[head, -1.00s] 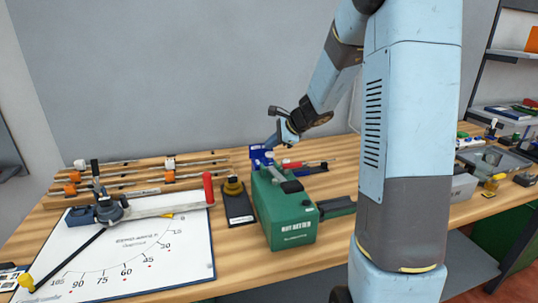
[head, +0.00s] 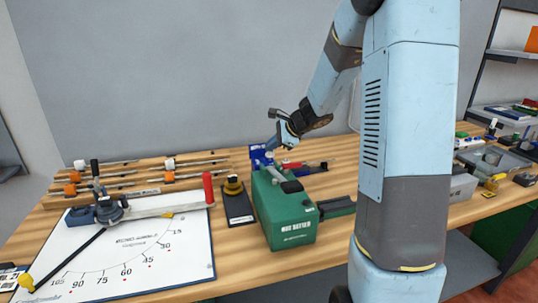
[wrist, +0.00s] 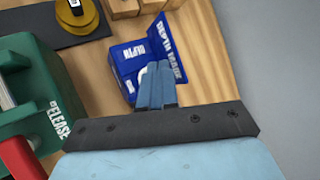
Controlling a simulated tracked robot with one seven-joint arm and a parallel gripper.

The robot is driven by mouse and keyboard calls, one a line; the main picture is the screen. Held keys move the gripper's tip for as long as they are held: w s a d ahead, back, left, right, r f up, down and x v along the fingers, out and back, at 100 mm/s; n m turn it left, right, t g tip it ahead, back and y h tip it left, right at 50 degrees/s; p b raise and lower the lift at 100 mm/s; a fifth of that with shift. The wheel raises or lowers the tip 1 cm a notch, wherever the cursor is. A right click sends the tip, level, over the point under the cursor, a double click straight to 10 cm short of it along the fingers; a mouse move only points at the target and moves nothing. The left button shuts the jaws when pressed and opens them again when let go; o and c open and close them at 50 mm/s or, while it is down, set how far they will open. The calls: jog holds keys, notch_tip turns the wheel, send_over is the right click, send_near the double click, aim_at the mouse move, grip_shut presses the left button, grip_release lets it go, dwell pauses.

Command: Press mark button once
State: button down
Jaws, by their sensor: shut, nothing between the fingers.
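A blue fixture (wrist: 128,62) with a back plate lettered "DEPTH MARK" stands on the wooden bench. It also shows in the head view (head: 258,152) behind the green box. A pale rounded part, perhaps the mark button (wrist: 142,74), shows beside my fingertips on the fixture. My gripper (wrist: 152,68) is shut and empty, its blue fingers over the fixture and hiding part of it. In the head view my gripper (head: 272,143) points down at the fixture. I cannot tell whether the fingertips touch the button.
A green box (head: 288,225) with a red "RELEASE" lever (wrist: 22,158) stands close beside the fixture. A black base with a yellow knob (head: 233,187) is left of it. A white angle-scale board (head: 140,258) and wooden racks (head: 140,190) lie farther left.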

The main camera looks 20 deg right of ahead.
aim_at(272, 154)
jog(key=shift+f, duration=0.7)
dwell(1.0)
jog(key=shift+r, duration=1.1)
jog(key=shift+r, duration=2.5)
